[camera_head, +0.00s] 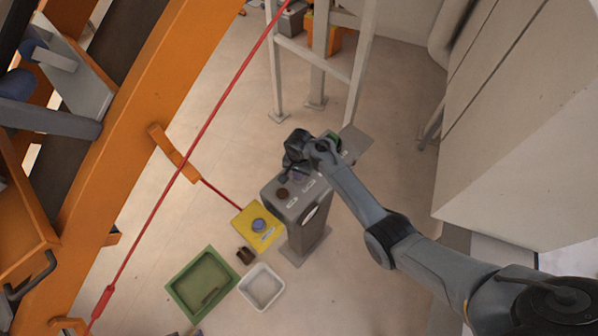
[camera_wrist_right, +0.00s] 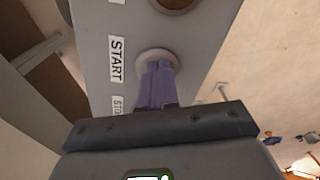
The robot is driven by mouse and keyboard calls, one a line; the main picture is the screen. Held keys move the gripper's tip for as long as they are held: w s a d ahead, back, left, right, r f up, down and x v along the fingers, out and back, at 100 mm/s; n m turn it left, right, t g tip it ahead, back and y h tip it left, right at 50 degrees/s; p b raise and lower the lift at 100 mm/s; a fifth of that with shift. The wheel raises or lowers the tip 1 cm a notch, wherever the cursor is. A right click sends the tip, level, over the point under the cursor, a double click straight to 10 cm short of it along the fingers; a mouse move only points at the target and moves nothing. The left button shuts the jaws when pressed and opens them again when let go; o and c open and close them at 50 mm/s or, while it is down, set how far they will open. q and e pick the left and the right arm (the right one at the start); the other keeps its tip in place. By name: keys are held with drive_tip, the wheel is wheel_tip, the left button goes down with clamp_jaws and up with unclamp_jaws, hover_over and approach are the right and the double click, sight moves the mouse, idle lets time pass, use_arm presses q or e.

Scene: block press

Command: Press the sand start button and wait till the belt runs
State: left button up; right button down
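The grey control post (camera_head: 309,222) stands at the middle of the head view, with labels and a brown button (camera_head: 283,193) on its top. In the right wrist view, the START label (camera_wrist_right: 117,60) sits beside a round button with a pale ring (camera_wrist_right: 145,57). My right gripper (camera_head: 288,178) is over the post's top. Its purple fingers (camera_wrist_right: 157,78) are together and empty, with their tips over the START button and hiding most of it. I cannot tell whether they touch it or whether it is pushed in. My left gripper is not in view.
A yellow box (camera_head: 249,238) with a blue button stands left of the post. A green tray (camera_head: 176,290), a white tray (camera_head: 246,294) and a small brown block (camera_head: 245,256) lie nearby. A red cable (camera_head: 222,92) crosses at left, near an orange frame (camera_head: 150,95).

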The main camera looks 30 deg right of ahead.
drive_tip(key=r+p, duration=0.4)
drive_tip(key=p, duration=0.1)
drive_tip(key=shift+s+d+r, duration=0.15)
drive_tip(key=shift+s, duration=0.1)
wheel_tip(320, 180, up, 10)
drive_tip(key=b, duration=0.1)
drive_tip(key=shift+a+f, duration=0.2)
idle(0.3)
